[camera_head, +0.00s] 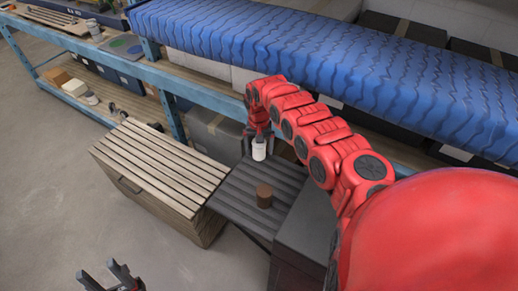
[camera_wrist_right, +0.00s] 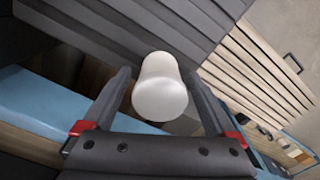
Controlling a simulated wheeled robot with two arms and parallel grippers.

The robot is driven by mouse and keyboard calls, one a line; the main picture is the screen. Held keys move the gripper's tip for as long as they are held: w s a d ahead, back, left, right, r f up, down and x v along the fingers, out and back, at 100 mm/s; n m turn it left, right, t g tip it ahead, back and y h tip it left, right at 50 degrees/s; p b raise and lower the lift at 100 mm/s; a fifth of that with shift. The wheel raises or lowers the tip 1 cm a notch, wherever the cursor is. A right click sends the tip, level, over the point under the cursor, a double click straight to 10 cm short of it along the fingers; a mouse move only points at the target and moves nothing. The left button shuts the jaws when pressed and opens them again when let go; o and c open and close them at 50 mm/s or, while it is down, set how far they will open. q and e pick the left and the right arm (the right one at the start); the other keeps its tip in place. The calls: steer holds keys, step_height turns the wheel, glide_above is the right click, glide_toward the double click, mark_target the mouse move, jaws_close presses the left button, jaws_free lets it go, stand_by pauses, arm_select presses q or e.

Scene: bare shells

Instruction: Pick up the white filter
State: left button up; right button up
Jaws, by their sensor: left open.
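The white filter (camera_head: 259,151) is a small white cylinder at the far end of the dark slatted table (camera_head: 285,178). My right gripper (camera_head: 258,140) is over it from behind. In the right wrist view the filter (camera_wrist_right: 160,92) sits between the two fingers of my right gripper (camera_wrist_right: 158,76), with a gap showing on both sides. That gripper is open around the filter, not closed on it. My left gripper (camera_head: 106,277) is open and empty, low over the floor at the bottom left.
A blue-framed shelf (camera_head: 215,92) with a blue top runs behind.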

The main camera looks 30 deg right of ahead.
steer(key=c, duration=1.3)
step_height(320, 180, up, 9)
steer(key=b, duration=0.3)
steer(key=shift+f, duration=0.15)
steer(key=shift+r, duration=0.65)
